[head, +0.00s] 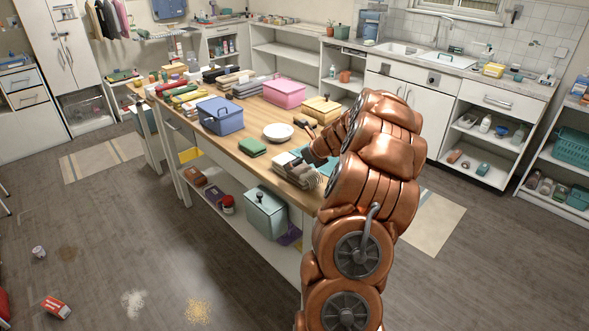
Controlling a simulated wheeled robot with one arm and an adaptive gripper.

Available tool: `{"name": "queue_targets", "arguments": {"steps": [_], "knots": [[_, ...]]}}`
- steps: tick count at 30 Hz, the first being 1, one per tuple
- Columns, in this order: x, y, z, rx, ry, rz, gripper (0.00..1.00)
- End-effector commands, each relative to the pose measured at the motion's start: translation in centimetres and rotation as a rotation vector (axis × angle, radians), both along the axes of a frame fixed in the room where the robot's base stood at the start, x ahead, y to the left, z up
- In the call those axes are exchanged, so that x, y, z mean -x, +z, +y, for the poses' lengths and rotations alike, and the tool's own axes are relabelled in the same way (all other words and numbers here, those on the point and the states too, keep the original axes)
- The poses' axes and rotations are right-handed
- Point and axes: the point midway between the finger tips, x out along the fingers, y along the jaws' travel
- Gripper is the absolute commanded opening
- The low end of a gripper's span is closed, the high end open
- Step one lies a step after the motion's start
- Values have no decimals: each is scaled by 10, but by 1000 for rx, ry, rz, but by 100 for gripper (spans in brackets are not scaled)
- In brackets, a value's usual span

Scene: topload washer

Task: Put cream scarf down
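My arm reaches over the right end of the wooden-topped table (222,146) in the head view. My gripper (311,152) is small and dark at the end of the arm, low over that end and partly hidden by the copper arm links. I cannot tell whether its fingers are open or shut. A stack of folded grey and cream cloths (300,174) lies just below and beside the gripper. I cannot tell which cloth is the cream scarf, or whether one is in the gripper.
A white bowl (278,132), a green folded cloth (252,147), a blue basket (219,115) and a pink box (284,93) stand on the table. A bare strip of tabletop runs along its front. Floor litter includes a red box (56,307) and yellow crumbs (198,311).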

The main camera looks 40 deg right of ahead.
Motion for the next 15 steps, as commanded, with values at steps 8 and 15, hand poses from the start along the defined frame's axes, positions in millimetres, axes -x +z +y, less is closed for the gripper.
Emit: {"name": "queue_targets", "arguments": {"steps": [8,15], "knots": [[-22,-23,6,0,1,2,100],[-34,-35,6,2,2,0,100]]}}
